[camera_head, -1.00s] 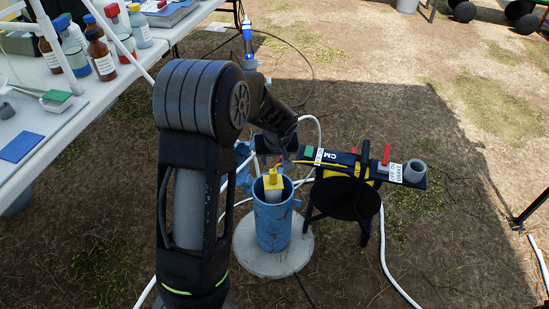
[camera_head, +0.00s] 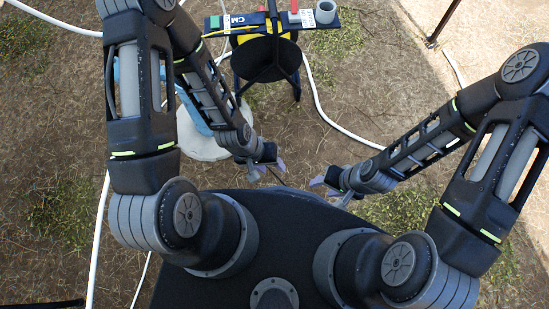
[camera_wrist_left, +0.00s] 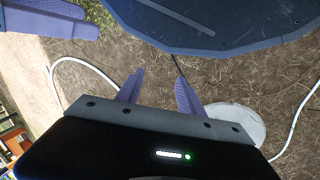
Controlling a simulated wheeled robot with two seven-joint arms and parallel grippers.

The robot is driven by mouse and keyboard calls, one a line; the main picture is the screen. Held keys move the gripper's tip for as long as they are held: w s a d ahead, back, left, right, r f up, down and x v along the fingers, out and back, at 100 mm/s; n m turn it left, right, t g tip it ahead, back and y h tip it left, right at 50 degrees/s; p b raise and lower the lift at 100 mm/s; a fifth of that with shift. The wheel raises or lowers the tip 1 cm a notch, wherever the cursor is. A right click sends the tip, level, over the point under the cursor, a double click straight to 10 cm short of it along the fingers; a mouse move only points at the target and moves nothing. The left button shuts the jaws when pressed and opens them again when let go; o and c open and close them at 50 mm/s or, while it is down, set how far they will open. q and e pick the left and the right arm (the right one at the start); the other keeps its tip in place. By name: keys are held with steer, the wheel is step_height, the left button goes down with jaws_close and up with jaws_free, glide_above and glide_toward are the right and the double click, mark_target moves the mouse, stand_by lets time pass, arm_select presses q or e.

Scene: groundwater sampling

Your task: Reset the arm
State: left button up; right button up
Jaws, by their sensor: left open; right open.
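My left arm is folded back, and my left gripper (camera_head: 266,167) is close in front of my body, above the dry ground. In the left wrist view its two purple fingers (camera_wrist_left: 155,92) stand apart with nothing between them. My right gripper (camera_head: 328,183) is a short way to the right, at a similar height, and appears open and empty. The two grippers are apart from each other. Most of the blue well pipe (camera_head: 190,105) is hidden behind my left arm.
A black reel stand (camera_head: 272,60) with a labelled board stands at the top middle. A pale round slab (camera_head: 208,140) lies on the ground under the pipe. White hoses (camera_head: 325,105) run across the ground. A dark thin leg (camera_head: 445,25) stands at the top right.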

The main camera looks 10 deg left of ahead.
arm_select(q)
steer(key=shift+s+d, duration=0.45)
steer(key=shift+s, duration=0.2)
steer(key=shift+s+d, duration=0.45)
steer(key=shift+s, duration=0.15)
step_height(320, 180, up, 20)
steer(key=p, duration=2)
steer(key=shift+r, duration=0.15)
